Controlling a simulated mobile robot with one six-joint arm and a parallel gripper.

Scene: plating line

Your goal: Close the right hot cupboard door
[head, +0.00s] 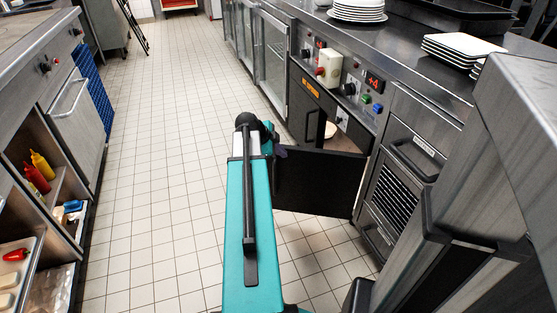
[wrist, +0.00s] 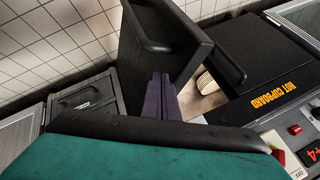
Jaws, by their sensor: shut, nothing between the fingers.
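The right hot cupboard door (head: 318,183) stands wide open, swung out into the aisle. In the wrist view the door (wrist: 178,40) shows its dark panel with a bar handle (wrist: 145,32). My gripper (head: 280,152) is at the door's free edge. In the wrist view its purple fingers (wrist: 160,95) are together and empty, close by the door; whether they touch it I cannot tell. The hot cupboard (head: 311,90) is open behind the door, with pale plates (wrist: 206,82) inside. My teal arm hides part of the floor.
The left hot cupboard door (wrist: 250,55) is shut. Control knobs and a red display (head: 374,82) sit above the opening. A vented unit (head: 397,190) stands right of the door. Open shelves with bottles (head: 42,165) line the left. The tiled aisle (head: 165,150) is clear.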

